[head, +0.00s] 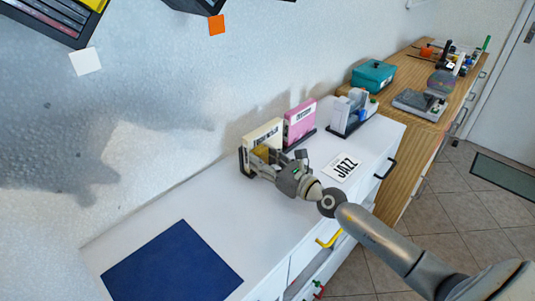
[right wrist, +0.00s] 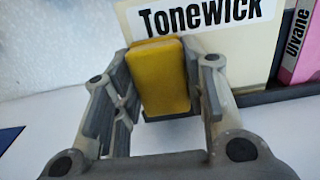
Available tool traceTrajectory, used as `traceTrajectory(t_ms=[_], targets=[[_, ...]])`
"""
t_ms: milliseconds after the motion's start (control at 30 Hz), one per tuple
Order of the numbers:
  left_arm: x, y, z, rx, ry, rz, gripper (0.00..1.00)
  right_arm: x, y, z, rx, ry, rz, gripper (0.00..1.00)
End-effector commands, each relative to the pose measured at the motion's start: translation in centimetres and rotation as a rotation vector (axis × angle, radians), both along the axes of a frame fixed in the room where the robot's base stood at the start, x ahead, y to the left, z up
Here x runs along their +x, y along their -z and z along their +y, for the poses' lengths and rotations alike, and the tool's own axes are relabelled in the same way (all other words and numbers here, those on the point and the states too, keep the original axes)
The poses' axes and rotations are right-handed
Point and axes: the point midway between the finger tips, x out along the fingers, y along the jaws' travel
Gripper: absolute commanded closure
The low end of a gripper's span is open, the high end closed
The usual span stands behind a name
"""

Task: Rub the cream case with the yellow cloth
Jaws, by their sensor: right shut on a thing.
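The cream case (head: 264,133) stands upright in a dark rack on the white cabinet top, next to a pink case. In the right wrist view the cream case (right wrist: 238,58) fills the upper middle, with the label "Tonewick". My right gripper (head: 260,160) is in front of it, shut on the yellow cloth (right wrist: 160,75), which looks like a thick folded pad. The cloth overlaps the lower left of the case's face in the wrist view; I cannot tell if they touch. My left gripper is not in view.
The pink case (head: 300,122) stands just right of the cream one. A JAZZ card (head: 345,167) lies on the cabinet top, and a blue mat (head: 172,265) lies at the front left. A grey-white holder (head: 353,112) and a teal box (head: 373,76) stand farther right.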

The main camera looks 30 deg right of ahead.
Motion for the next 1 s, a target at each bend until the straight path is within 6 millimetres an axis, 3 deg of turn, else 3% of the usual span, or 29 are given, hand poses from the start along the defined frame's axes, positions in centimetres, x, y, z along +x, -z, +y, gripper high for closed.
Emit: traceTrajectory(t_ms=[267,733,1000], targets=[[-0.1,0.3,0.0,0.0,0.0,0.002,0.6,-0.7,0.2,-0.2,-0.001,-0.002,0.002,0.8],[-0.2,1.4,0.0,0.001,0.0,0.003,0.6,-5.1,0.3,-1.8,-0.001,-0.001,0.002,0.8],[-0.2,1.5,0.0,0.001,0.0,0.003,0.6,-5.7,0.0,-2.0,0.0,0.0,0.0,0.8]])
